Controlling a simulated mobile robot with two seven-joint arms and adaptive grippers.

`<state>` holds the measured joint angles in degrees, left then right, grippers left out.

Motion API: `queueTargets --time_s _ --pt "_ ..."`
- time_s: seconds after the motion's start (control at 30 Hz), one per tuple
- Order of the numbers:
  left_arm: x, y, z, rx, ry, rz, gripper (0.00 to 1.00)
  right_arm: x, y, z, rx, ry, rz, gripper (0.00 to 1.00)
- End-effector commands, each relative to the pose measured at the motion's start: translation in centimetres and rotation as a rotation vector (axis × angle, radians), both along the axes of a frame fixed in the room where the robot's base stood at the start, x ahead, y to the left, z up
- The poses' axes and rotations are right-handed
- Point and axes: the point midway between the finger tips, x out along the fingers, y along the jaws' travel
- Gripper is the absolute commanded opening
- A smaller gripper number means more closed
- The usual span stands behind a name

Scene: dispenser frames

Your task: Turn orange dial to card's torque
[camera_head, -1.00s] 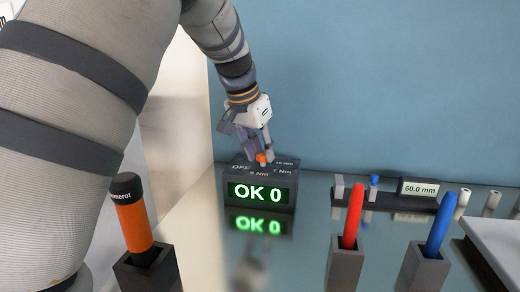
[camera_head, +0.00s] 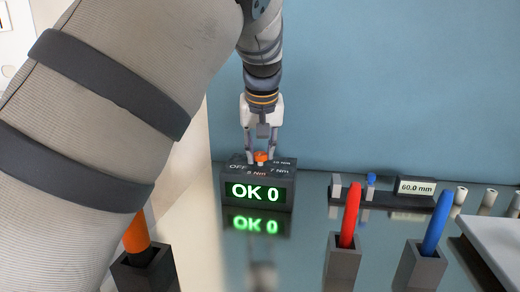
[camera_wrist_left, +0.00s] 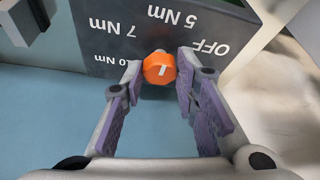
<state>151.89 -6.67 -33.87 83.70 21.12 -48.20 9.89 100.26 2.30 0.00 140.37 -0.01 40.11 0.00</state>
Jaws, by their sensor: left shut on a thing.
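The orange dial (camera_head: 261,157) sits on top of a dark box (camera_head: 229,187) whose green display (camera_head: 257,193) reads "OK 0". My left gripper (camera_head: 261,154) points down and is shut on the dial, one finger on each side. In the left wrist view, the dial (camera_wrist_left: 160,68) shows a short white mark on its face between my fingertips. Labels OFF, 5 Nm, 7 Nm and 10 Nm are printed around it, upside down in that view. I cannot tell exactly which label the mark points at. No torque card shows. My right gripper is not in view.
An orange-handled tool (camera_head: 137,234) stands in a dark holder, partly hidden by my left arm. A red pen-like tool (camera_head: 350,214) and a blue one (camera_head: 437,222) stand in holders. A gauge (camera_head: 415,186) reads "60.0 mm". A blue wall is behind.

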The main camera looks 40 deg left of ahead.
Motion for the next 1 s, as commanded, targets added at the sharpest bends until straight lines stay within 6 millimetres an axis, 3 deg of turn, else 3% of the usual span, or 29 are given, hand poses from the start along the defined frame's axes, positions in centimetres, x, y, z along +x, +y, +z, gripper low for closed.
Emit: queueTargets --time_s 0.53,0.57,0.63,1.0 --pt "0.03 -0.03 0.05 -0.001 -0.001 0.023 0.0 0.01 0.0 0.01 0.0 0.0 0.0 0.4" --pt "0.03 -0.03 0.05 -0.001 -0.001 0.023 0.29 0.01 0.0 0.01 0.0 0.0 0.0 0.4" --pt "0.03 -0.03 0.04 -0.001 -0.001 0.023 0.45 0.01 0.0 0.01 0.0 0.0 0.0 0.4" --pt "-0.11 -0.19 0.69 0.0 -0.003 0.022 0.47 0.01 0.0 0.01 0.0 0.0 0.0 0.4"
